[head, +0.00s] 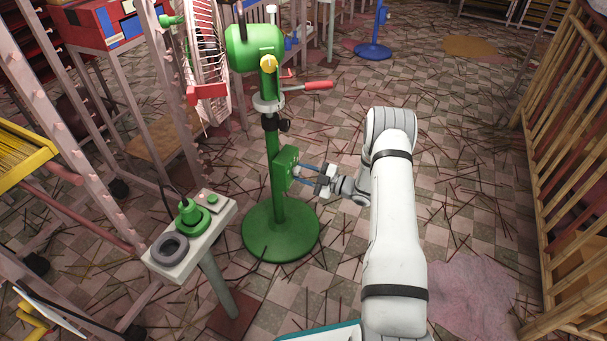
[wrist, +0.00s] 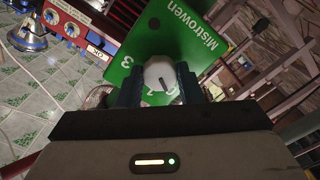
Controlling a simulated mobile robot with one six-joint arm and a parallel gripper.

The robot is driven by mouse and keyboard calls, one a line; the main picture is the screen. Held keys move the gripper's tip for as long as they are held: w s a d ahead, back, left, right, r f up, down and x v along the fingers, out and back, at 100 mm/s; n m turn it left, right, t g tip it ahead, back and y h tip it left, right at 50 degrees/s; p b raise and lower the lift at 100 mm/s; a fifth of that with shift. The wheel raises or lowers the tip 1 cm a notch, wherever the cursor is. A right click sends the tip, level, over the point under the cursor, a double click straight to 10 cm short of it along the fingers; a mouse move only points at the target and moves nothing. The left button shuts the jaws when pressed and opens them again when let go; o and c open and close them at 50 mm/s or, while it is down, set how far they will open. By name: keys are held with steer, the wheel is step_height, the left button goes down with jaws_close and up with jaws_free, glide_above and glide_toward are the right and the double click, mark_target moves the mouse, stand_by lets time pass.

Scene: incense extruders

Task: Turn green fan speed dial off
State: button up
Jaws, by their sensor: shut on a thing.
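The green fan (head: 275,150) stands on a round green base, with its caged head tilted up at the top. A green control box (head: 285,168) sits on its pole. In the wrist view the box face (wrist: 182,45) shows the word "Mistrowen", a 3, and a white dial (wrist: 160,76) with a dark pointer line. My gripper (head: 300,172) reaches the box from the right. In the wrist view my gripper (wrist: 161,85) has its two dark fingers on either side of the dial, shut on it. Some of the numbers around the dial are hidden by the fingers.
A white pedestal (head: 165,262) with a green button and a grey ring stands left of the fan. Metal racks (head: 75,140) fill the left side. A bamboo rack (head: 560,150) stands at right. Thin sticks litter the tiled floor.

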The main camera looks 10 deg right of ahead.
steer(key=o, duration=1)
steer(key=shift+d, duration=0.1)
steer(key=p+v, duration=0.2)
steer(key=v, duration=0.5)
steer(key=shift+s+d, duration=0.2)
steer(key=shift+d, duration=0.05)
